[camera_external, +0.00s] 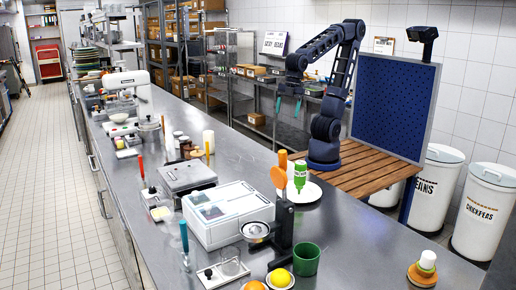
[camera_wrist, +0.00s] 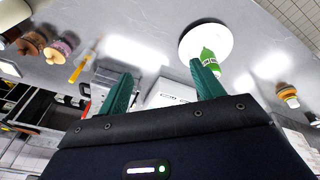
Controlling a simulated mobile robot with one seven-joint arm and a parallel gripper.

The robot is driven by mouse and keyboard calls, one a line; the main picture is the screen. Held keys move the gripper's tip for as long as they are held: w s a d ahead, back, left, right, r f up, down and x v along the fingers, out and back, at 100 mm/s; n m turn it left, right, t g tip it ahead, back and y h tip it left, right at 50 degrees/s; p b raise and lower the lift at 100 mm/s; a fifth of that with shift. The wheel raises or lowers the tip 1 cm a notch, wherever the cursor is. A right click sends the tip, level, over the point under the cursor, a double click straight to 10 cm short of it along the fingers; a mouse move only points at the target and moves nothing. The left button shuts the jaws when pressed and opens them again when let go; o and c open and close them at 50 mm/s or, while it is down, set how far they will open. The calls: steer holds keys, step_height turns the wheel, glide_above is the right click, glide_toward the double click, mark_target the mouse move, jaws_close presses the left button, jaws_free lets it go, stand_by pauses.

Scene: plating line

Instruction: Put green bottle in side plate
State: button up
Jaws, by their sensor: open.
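The green bottle (camera_external: 300,176) has a white label and looks upright. In the wrist view the bottle (camera_wrist: 208,58) overlaps the lower edge of the plate (camera_wrist: 203,32), close to the right finger. My gripper (camera_external: 289,106) is open and empty, well above the counter and apart from the bottle. Its two green fingers also show in the wrist view (camera_wrist: 164,86).
An orange round-topped stand (camera_external: 279,178) is beside the plate. A white machine (camera_external: 228,214), a green cup (camera_external: 306,259) and oranges (camera_external: 254,285) are nearer. An orange-based, white-topped item (camera_external: 424,268) is at right. The metal counter (camera_external: 362,232) right of the plate is clear.

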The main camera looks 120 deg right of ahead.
steer(key=s+d+m+t, duration=0.1)
steer(key=s+d+m, duration=0.6)
steer(key=s, duration=0.1)
steer(key=shift+d+r+t+h, duration=0.15)
steer(key=shift+r+t+h, duration=0.15)
steer(key=shift+r+t, duration=0.15)
